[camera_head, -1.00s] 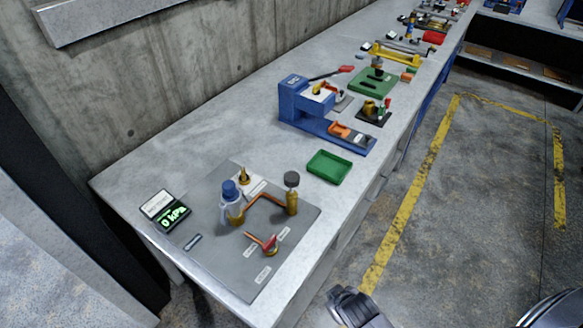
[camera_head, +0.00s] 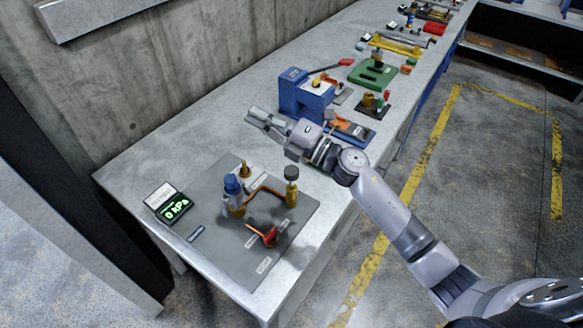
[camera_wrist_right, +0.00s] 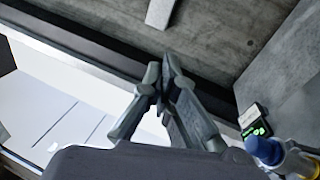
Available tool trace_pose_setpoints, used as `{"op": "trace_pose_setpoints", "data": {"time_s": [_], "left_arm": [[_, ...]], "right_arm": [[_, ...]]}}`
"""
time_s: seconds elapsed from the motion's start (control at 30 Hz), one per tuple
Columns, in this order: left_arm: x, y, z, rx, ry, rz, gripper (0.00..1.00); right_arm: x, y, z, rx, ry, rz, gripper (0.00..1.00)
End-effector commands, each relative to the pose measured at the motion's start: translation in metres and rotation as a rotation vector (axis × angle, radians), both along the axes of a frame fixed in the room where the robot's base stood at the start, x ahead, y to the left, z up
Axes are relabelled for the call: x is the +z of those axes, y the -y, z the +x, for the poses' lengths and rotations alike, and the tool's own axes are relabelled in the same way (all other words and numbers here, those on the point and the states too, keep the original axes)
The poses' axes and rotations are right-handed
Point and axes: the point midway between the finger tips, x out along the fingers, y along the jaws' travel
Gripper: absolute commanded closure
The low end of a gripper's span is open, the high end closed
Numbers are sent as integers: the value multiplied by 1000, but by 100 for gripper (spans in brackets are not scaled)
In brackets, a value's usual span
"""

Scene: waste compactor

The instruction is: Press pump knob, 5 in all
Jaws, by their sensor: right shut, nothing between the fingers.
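A grey board (camera_head: 214,255) on the bench carries the pump set. The blue cap also shows at the lower right of the right wrist view (camera_wrist_right: 264,149). The display (camera_head: 176,209) reads 0 kPa. My right gripper (camera_head: 255,115) is shut and empty, beyond the knob in the head view and apart from it. My left gripper is not in view.
A red-handled valve (camera_head: 270,237) and a small brass fitting (camera_head: 244,169) share the board. A blue machine (camera_head: 300,92) stands behind my right gripper. My right arm covers most of the green tray. The bench left of the gripper is clear.

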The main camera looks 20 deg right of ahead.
Motion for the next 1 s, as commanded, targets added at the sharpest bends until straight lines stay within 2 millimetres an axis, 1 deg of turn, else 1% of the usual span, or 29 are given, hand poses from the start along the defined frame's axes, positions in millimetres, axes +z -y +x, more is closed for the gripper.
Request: {"op": "trace_pose_setpoints", "data": {"time_s": [0.03,0.1,0.17,0.2,0.27,0.3,0.4,0.5,0.6,1.0], "left_arm": [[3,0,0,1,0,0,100],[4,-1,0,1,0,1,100],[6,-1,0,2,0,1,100],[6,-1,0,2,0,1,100],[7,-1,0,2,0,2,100],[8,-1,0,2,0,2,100],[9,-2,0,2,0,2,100],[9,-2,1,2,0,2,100],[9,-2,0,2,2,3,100],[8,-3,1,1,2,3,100]], "right_arm": [[10,-11,0,99,80,-155,100],[5,-21,-5,233,152,-374,100],[-4,-18,-8,333,184,-554,100],[-12,-11,-9,391,192,-667,100],[-22,4,-9,463,185,-819,100],[-28,16,-9,503,172,-906,100],[-37,44,-10,573,129,-1071,100],[-41,63,-11,612,93,-1162,100],[-43,71,-12,628,75,-1198,100],[-46,71,-13,631,74,-1198,100]]}}
